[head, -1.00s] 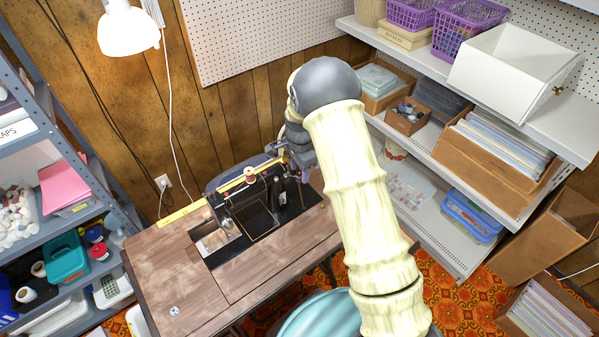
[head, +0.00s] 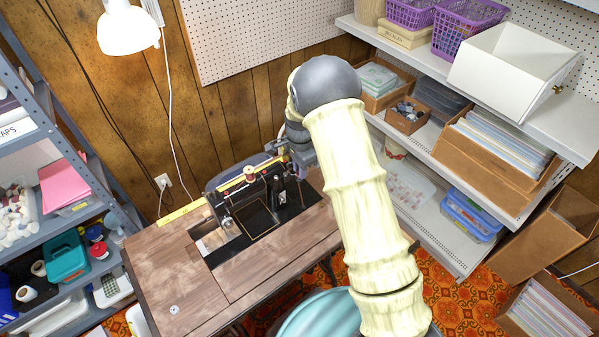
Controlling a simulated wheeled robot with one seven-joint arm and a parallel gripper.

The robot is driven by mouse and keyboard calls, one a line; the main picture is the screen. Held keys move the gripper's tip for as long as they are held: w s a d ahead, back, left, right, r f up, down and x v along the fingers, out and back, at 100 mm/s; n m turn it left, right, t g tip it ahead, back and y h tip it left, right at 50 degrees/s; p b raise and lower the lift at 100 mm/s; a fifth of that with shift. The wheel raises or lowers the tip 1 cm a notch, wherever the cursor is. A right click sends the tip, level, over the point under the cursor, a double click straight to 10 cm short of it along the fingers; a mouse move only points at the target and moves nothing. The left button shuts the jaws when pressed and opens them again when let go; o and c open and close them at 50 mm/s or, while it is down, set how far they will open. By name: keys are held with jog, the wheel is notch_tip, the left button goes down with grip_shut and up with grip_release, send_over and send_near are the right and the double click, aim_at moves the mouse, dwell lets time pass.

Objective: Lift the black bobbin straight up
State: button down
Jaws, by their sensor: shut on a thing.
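The black sewing machine (head: 233,187) with its gold band sits in the wooden sewing table (head: 175,265), near the wall. A red and cream spool (head: 250,173) stands on top of it. My gripper (head: 299,176) is at the right end of the machine, pointing down. It is shut on the black bobbin, but the bobbin is too small and dark against the machine to make out. My own arm hides part of the area to the right of the gripper.
A yellow ruler (head: 182,212) lies along the table's back edge. The left of the tabletop is mostly clear. A white lamp (head: 128,30) hangs at upper left. Shelves (head: 480,115) with boxes stand at right, and a grey rack (head: 75,130) at left.

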notch_tip(320, 180, up, 10)
jog(key=b, duration=0.2)
dwell(0.3)
dwell(0.4)
notch_tip(320, 180, up, 3)
jog(key=shift+f+p, duration=0.2)
jog(key=shift+p, duration=0.75)
jog(key=shift+f, duration=0.1)
